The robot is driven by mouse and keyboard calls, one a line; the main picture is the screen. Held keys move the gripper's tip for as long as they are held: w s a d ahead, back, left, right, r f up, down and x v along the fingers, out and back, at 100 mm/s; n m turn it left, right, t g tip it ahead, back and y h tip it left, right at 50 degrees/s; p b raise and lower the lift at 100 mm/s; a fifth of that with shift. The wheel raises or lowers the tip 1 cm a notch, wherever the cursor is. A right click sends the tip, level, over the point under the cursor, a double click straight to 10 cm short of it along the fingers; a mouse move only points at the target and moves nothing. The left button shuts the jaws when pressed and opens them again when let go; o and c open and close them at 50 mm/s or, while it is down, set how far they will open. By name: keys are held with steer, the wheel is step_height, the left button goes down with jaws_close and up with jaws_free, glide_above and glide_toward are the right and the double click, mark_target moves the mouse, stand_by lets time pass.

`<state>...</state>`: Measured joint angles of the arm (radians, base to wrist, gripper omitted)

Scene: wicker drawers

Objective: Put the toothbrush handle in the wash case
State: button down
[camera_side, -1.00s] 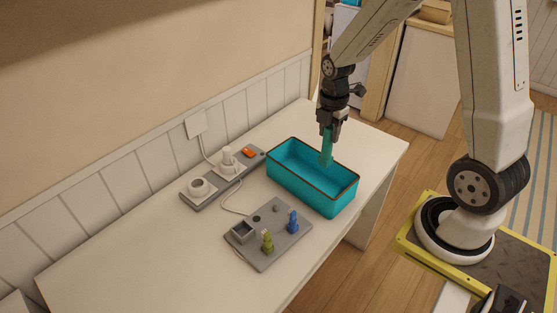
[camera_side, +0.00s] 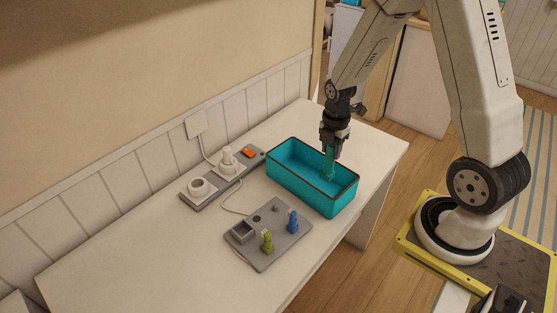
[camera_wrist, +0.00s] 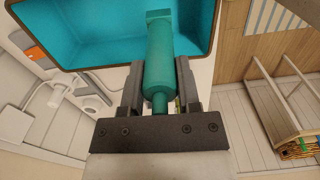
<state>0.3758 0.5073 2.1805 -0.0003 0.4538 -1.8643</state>
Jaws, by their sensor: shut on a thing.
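The toothbrush handle is a teal-green upright piece (camera_side: 328,162), also large in the wrist view (camera_wrist: 159,65). My gripper (camera_side: 331,146) is shut on its upper part, with a finger on each side in the wrist view (camera_wrist: 158,88). The wash case is an open turquoise box with a brown rim (camera_side: 300,192) on the table; it fills the top of the wrist view (camera_wrist: 90,38). The handle's lower end is inside the case opening, below rim height in the side view. I cannot tell whether it touches the case floor.
A power strip with plugs (camera_side: 210,190) lies along the wall side. The table's near left (camera_side: 130,260) is clear.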

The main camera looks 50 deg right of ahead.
mark_target(329, 168)
steer(key=shift+f, duration=1.8)
steer(key=shift+f, duration=0.15)
steer(key=shift+f, duration=1.65)
steer(key=shift+c, duration=1.6)
jaws_free()
steer(key=shift+f, duration=0.1)
steer(key=shift+r, duration=6.15)
steer(key=shift+a, duration=0.1)
